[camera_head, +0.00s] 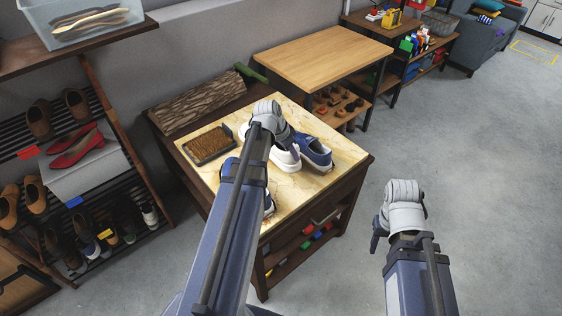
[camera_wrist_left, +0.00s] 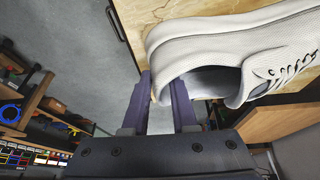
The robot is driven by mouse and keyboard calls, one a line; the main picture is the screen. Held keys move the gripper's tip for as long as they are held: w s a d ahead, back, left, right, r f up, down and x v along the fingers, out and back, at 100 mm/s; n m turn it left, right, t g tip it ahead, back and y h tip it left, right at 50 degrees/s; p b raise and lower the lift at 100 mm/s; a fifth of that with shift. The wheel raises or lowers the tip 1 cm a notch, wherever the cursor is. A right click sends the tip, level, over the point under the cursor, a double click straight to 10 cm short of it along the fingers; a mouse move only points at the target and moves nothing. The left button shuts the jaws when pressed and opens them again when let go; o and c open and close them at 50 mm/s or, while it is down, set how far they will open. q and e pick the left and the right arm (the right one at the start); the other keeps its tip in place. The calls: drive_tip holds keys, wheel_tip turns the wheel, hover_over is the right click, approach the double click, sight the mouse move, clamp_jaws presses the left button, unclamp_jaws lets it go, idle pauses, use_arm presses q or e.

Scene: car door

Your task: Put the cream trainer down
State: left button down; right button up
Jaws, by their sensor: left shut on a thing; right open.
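The cream trainer (camera_head: 286,158) is over the marble-look top of the small bench (camera_head: 343,160), partly hidden by my left gripper (camera_head: 280,134). In the left wrist view the trainer (camera_wrist_left: 225,42) fills the upper right, and my left gripper's fingers (camera_wrist_left: 166,92) are shut on its heel end. I cannot tell whether its sole touches the bench top. A blue trainer (camera_head: 316,152) stands just right of it. Another blue shoe (camera_head: 268,201) shows partly behind my left arm. My right gripper (camera_head: 402,206) is open and empty over the floor, right of the bench.
A brown bristle mat (camera_head: 209,145) lies on the bench's left side, with a log (camera_head: 200,103) behind. A wooden table (camera_head: 325,54) stands beyond. A shoe rack (camera_head: 105,180) is at left. Bare bench top shows at the front right, and the floor at right is clear.

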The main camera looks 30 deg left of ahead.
sight(291, 171)
use_arm(q)
drive_tip(key=shift+f+b, duration=4.45)
drive_tip(key=shift+f, duration=0.35)
drive_tip(key=shift+r, duration=0.15)
drive_tip(key=c, duration=0.7)
unclamp_jaws()
drive_tip(key=p+v, duration=1.1)
drive_tip(key=v, duration=0.1)
